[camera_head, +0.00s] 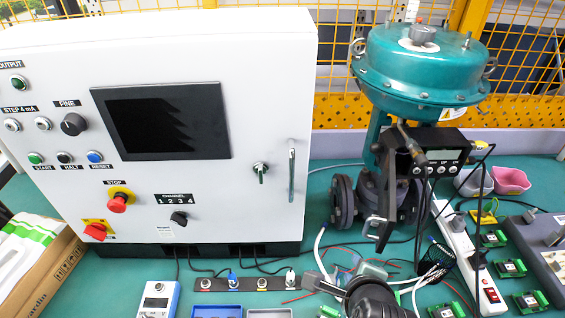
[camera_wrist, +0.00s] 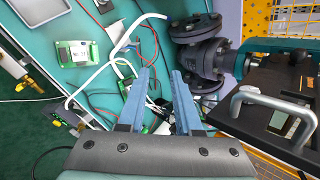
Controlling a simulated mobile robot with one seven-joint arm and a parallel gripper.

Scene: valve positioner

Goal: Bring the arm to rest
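My gripper (camera_head: 342,276) is at the bottom middle of the head view, low over the green bench and in front of the valve. In the wrist view its two blue-grey fingers (camera_wrist: 161,71) stand apart with nothing between them. The teal valve actuator (camera_head: 422,65) stands upright above the dark valve body (camera_head: 345,203), with a positioner box (camera_head: 433,150) on its front. The dark flanged valve body also shows in the wrist view (camera_wrist: 203,58), beyond the fingertips and to their right. My forearm hides part of the bench.
A white control cabinet (camera_head: 225,60) fills the left. Loose white and red wires, a black mesh cup (camera_head: 436,262), a power strip (camera_head: 487,290) and several green circuit boards crowd the bench near my gripper. A metal handle (camera_wrist: 262,100) shows at right in the wrist view. A yellow fence stands behind.

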